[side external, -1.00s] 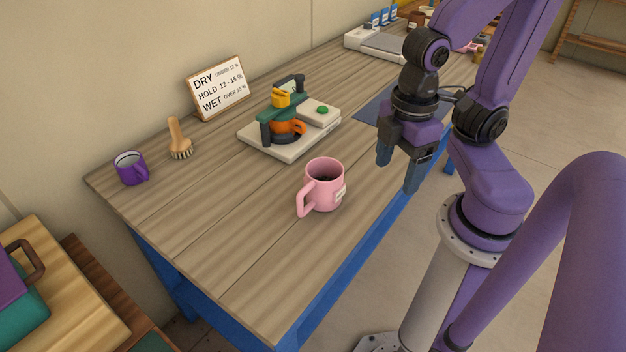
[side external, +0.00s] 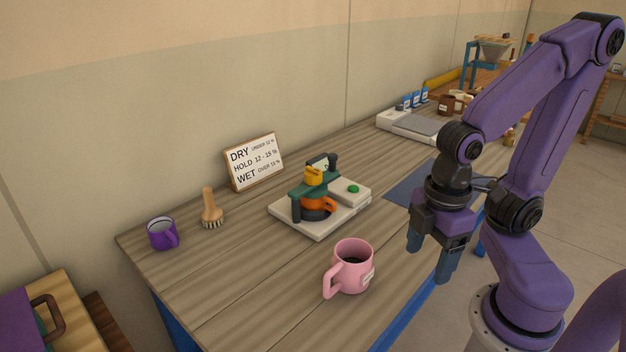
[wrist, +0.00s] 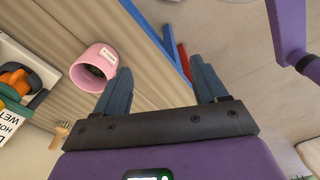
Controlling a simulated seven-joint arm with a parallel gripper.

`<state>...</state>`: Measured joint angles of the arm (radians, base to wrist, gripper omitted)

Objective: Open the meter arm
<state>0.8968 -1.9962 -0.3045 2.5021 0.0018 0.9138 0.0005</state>
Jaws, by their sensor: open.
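The moisture meter (side external: 325,217) stands on the wooden table, with a pale base and a green button (side external: 353,188). Part of the meter shows at the left edge of the wrist view, with the orange part (wrist: 16,80). My gripper (side external: 430,262) is open and empty, to the right of the pink mug and apart from the meter. Its two fingers also show in the wrist view (wrist: 163,85).
A pink mug (side external: 352,270) stands in front of the meter, between it and my gripper. A purple mug (side external: 162,235), a brush (side external: 211,210) and a sign (side external: 255,162) are to the left. A blue mat (side external: 412,186) and a scale (side external: 408,126) lie farther right.

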